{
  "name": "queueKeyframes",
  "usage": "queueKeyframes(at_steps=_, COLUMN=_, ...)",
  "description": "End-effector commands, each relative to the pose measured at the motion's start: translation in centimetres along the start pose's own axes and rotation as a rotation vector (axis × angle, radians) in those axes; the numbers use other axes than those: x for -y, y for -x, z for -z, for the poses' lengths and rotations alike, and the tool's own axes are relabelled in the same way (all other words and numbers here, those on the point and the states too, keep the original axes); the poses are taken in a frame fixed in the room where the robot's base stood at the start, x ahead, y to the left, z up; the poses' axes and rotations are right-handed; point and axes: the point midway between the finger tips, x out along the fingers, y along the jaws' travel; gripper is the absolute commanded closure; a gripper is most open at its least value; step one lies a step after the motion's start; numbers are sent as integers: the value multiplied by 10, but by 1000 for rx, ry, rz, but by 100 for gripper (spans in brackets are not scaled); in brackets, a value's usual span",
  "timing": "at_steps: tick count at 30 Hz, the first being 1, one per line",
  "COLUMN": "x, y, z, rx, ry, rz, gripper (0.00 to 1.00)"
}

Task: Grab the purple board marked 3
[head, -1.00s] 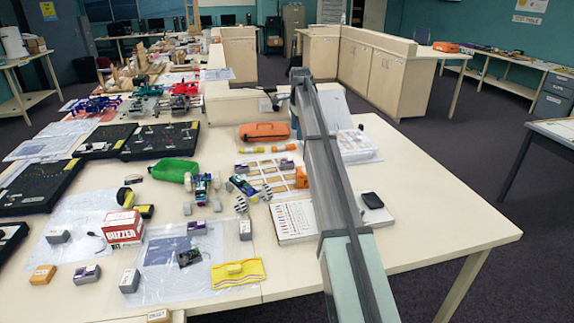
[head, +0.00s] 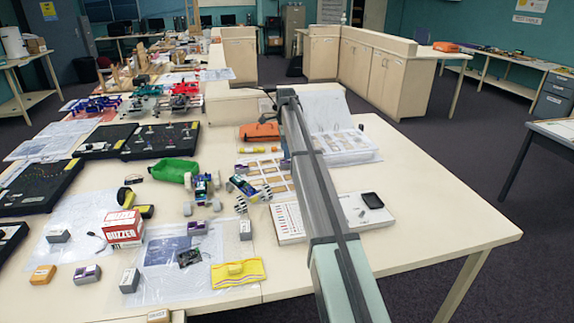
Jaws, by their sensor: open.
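A purple board-like frame (head: 95,104) lies at the far left of the long table, in a row with other coloured frames. It is the purple piece that best fits the task, but no number 3 can be read on it. My gripper (head: 268,94) is small and dark at the far end of my arm, over the far part of the table. It is open, and I see nothing held in it. It is well to the right of the purple frame and apart from it. Its fingertips are hard to make out.
A green frame (head: 146,91) and a red frame (head: 185,89) sit right of the purple one. Black boards (head: 160,140) lie nearer. An orange case (head: 258,132), a green pouch (head: 175,170) and a red-and-white box (head: 123,228) stand on the table. Its right front is clear.

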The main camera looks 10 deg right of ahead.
Motion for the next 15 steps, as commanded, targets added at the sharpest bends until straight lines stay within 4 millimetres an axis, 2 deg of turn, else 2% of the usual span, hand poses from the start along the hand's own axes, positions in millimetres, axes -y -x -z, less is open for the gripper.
queueKeyframes(at_steps=5, x=-1, y=-11, z=0, rx=0, ry=0, rz=0, gripper=28)
queueKeyframes(at_steps=15, x=-2, y=-50, z=1, rx=0, ry=1, rz=1, gripper=28)
